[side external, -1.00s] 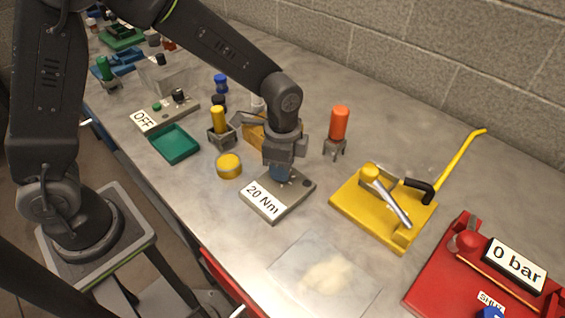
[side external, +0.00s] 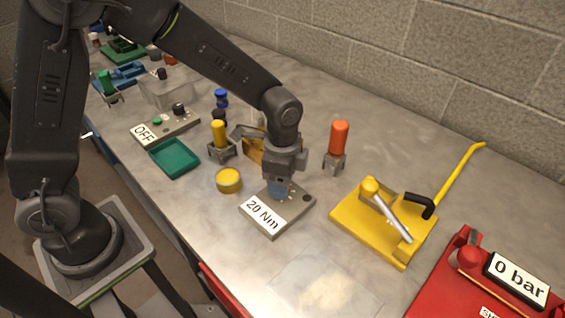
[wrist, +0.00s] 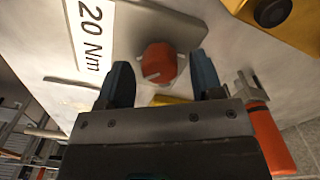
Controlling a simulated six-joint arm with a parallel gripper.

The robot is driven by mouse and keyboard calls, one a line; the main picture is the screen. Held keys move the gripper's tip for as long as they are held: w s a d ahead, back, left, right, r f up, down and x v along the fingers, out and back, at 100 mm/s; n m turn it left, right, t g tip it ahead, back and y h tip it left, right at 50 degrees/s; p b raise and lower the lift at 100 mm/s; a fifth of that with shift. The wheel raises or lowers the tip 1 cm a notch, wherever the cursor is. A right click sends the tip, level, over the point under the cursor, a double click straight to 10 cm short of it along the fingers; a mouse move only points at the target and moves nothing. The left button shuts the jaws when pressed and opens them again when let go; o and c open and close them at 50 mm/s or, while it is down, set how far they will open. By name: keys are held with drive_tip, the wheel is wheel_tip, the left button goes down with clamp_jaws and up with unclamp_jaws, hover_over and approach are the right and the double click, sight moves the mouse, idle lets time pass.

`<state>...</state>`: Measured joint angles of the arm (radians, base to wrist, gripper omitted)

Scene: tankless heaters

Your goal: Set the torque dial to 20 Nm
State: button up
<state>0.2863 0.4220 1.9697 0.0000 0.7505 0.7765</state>
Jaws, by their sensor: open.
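The torque panel (side external: 294,209) is a grey plate on the bench with a white display reading "20 Nm" (side external: 263,213). The display also shows in the wrist view (wrist: 90,35). The red torque dial (wrist: 158,63) has a pale pointer mark and sits on the panel beside the display. My gripper (side external: 279,190) is over the panel and mostly hides the dial in the side view. In the wrist view my gripper (wrist: 160,75) is open, with one blue finger on each side of the dial and visible gaps between.
An orange-handled tool (side external: 339,140) stands in a holder behind the panel. A yellow lever fixture (side external: 358,232) is to the right, and a red unit reading "0 bar" (side external: 519,279) is farther right. A yellow round tin (side external: 229,181) and green tray (side external: 174,158) are left.

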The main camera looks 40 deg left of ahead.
wheel_tip(320, 180, up, 14)
drive_tip(key=shift+f, duration=0.2)
idle(0.4)
drive_tip(key=s+a+r+n+t, duration=0.2)
drive_tip(key=s+a+n, duration=0.3)
drive_tip(key=s, duration=0.3)
drive_tip(key=s+a+r+n+t, duration=0.2)
drive_tip(key=s+a+n+t, duration=0.1)
drive_tip(key=s+a+n, duration=0.3)
drive_tip(key=shift+s+r+n+t, duration=0.15)
drive_tip(key=shift+s+n+t, duration=0.15)
drive_tip(key=shift+s+n, duration=0.6)
